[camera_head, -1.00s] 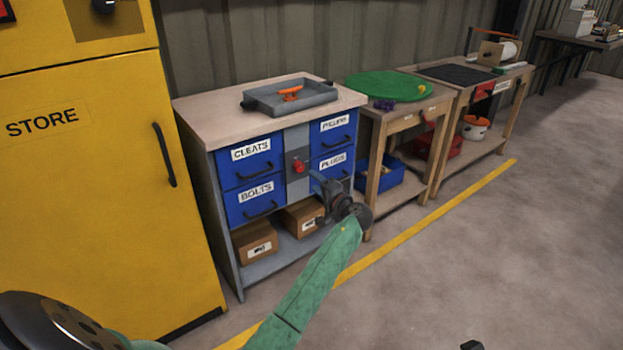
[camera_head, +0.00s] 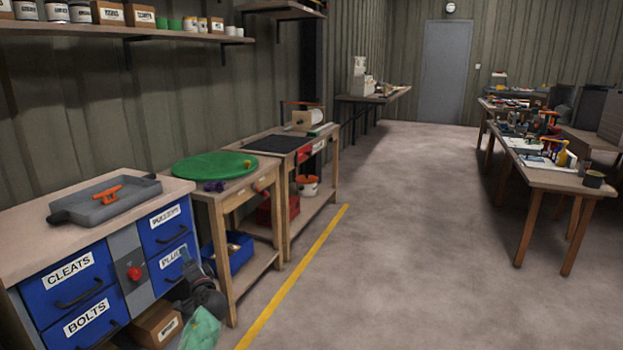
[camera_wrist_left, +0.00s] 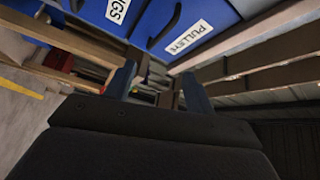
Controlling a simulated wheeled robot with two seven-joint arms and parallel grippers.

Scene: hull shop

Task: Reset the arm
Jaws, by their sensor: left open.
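My left gripper (camera_head: 188,265) is low in the head view, in front of the lower right drawer (camera_head: 172,260) of the workbench cabinet and partly covering its label. Its green-sleeved arm comes in from the bottom edge. In the left wrist view the two fingers (camera_wrist_left: 158,90) stand apart with nothing held between them. Blue drawers, one labelled PULLEYS (camera_wrist_left: 192,38), show beyond the fingers. My right gripper is not in view.
A grey tray (camera_head: 75,215) with an orange cleat (camera_head: 107,193) sits on the cabinet top. A wooden table with a green disc (camera_head: 215,167) stands beside it. Open floor (camera_head: 400,250) lies to the right, with a long cluttered table (camera_head: 545,180) beyond.

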